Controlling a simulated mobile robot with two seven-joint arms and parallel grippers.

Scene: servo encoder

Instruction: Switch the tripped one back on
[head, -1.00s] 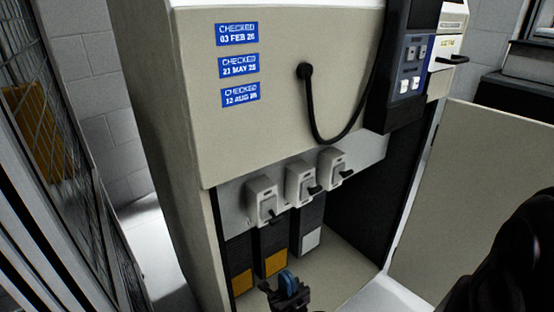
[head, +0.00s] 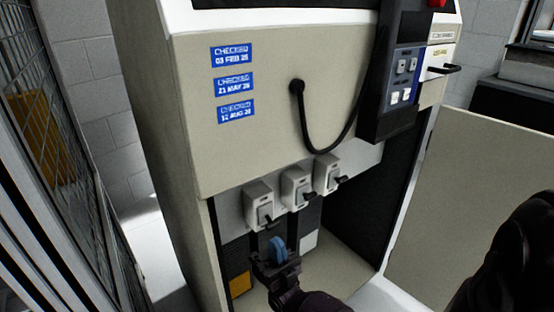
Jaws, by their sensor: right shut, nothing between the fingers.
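Three white switch units with dark levers sit in a row inside the open lower bay of the beige cabinet (head: 235,150). The left switch (head: 258,203) has its lever hanging down. The middle switch (head: 296,186) and the right switch (head: 327,172) have levers that stick outward to the right, unlike the left one. My right gripper (head: 277,246), dark with blue on it, is shut and empty. It appears just below the left and middle switches, apart from the levers; its depth is hard to judge. My left gripper is not in view.
A dark pendant (head: 393,90) with buttons and a looping black cable (head: 330,140) hang above the bay. An open door panel (head: 470,200) stands at the right. A wire mesh fence (head: 75,150) is at the left. Yellow and white labels sit under the switches.

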